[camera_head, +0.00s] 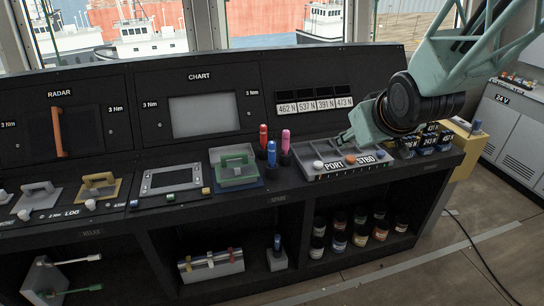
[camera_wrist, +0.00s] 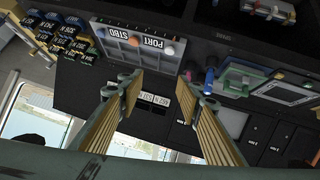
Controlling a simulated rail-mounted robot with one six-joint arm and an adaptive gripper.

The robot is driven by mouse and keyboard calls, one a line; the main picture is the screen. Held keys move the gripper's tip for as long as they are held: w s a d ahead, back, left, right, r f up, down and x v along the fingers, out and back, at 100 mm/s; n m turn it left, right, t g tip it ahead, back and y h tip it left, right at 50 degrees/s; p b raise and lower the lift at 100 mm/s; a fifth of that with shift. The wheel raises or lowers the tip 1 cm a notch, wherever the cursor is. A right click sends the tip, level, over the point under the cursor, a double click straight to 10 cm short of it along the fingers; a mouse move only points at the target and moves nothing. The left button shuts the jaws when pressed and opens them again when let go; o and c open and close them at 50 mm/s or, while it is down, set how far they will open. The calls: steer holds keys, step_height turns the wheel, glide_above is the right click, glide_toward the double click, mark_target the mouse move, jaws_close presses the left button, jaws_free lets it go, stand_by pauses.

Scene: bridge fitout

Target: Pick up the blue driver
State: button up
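In the head view a blue driver (camera_head: 271,153) stands upright on the console, in front of a red-handled driver (camera_head: 263,135) and left of a pink-handled one (camera_head: 286,140). Another blue-handled tool (camera_head: 277,242) stands in a grey block on the lower shelf. My gripper (camera_head: 347,138) is above the PORT/STBD tray, right of the upright drivers and apart from them. In the wrist view my gripper (camera_wrist: 158,82) is open, with nothing between its fingers. A blue handle (camera_wrist: 209,80) shows beyond the right finger there.
The PORT/STBD tray (camera_head: 346,166) holds small knobs or balls. A green-handled piece (camera_head: 234,167) sits left of the drivers. Dark blue labelled blocks (camera_head: 428,140) are right of the tray. A yellow box (camera_head: 466,150) stands at the console's right end. Jars (camera_head: 360,236) fill a lower shelf.

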steer(key=w+a+f+n+t+y+p, duration=0.25)
steer(key=w+a+f, duration=0.4)
steer(key=w, duration=0.45)
steer(key=t+y+p, duration=0.2)
steer(key=y+p, duration=0.1)
steer(key=y, duration=0.3)
glide_toward(274, 152)
steer(key=shift+d, duration=0.65)
steer(key=shift+s+a+f+t+y, duration=0.15)
steer(key=shift+s+f+t, duration=0.15)
steer(key=shift+s, duration=0.2)
steer(key=shift+s+f+t+y, duration=0.1)
steer(key=shift+s+f+t, duration=0.15)
steer(key=shift+s, duration=0.2)
steer(key=shift+x, duration=4.3)
steer(key=shift+x, duration=2.6)
